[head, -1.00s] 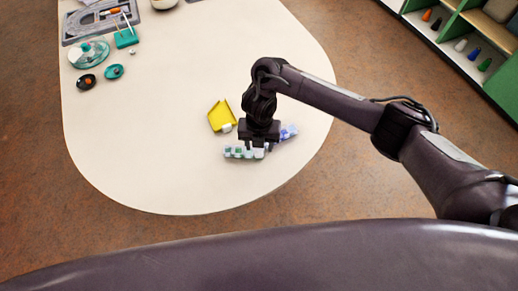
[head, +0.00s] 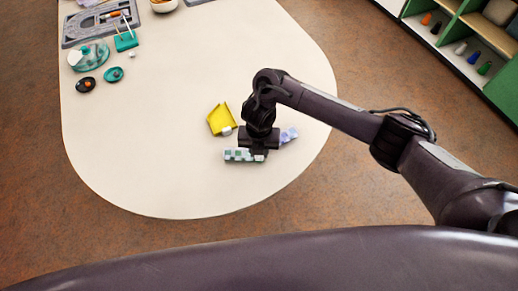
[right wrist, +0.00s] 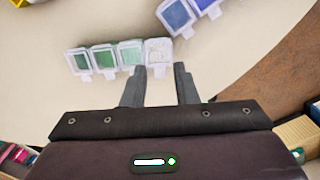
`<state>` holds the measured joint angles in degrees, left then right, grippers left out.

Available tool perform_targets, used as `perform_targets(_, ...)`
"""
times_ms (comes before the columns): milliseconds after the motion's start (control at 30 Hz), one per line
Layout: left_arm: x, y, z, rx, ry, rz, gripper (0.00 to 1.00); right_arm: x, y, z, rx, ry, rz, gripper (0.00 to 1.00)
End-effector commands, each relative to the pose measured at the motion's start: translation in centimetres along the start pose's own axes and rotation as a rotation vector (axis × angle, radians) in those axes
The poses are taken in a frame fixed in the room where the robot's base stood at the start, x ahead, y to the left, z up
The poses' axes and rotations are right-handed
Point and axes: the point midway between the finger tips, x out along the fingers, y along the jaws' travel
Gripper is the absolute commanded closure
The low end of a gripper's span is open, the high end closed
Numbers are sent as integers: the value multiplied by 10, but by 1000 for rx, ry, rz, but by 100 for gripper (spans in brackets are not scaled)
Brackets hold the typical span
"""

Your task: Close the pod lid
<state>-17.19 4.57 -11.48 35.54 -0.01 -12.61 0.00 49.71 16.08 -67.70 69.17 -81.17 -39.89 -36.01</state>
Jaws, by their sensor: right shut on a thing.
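A row of small pods (head: 240,155) with square green-tinted lids lies near the table's front right. In the right wrist view the row runs from dark green pods (right wrist: 80,61) to a pale, whitish end pod (right wrist: 158,51). My right gripper (head: 258,155) points down at the right end of the row. In the right wrist view its fingertips (right wrist: 160,72) are at the near edge of the whitish pod, shut on it. Whether its lid is raised is unclear. A second, blue-lidded row (head: 289,134) lies behind and right of the gripper. My left gripper is out of view.
A yellow tray (head: 221,119) lies just left of the gripper, with a small white piece (head: 226,131) at its front edge. Bead boards and small dishes (head: 113,74) stand at the back left. The table's front left is clear.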

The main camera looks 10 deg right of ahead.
Motion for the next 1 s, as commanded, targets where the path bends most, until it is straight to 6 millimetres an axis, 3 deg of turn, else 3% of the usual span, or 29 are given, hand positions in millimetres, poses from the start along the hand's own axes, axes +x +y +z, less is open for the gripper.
perform_targets(400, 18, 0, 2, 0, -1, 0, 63, 14, 0, -14, -3, -311, 5, 96)
perform_targets(800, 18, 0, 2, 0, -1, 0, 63, 12, 0, -16, 1, -347, 5, 96)
perform_targets(833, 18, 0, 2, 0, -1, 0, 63, 12, 0, -16, 1, -347, 5, 70)
perform_targets(1000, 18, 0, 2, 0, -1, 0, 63, 12, 0, -16, 0, -347, 5, 51)
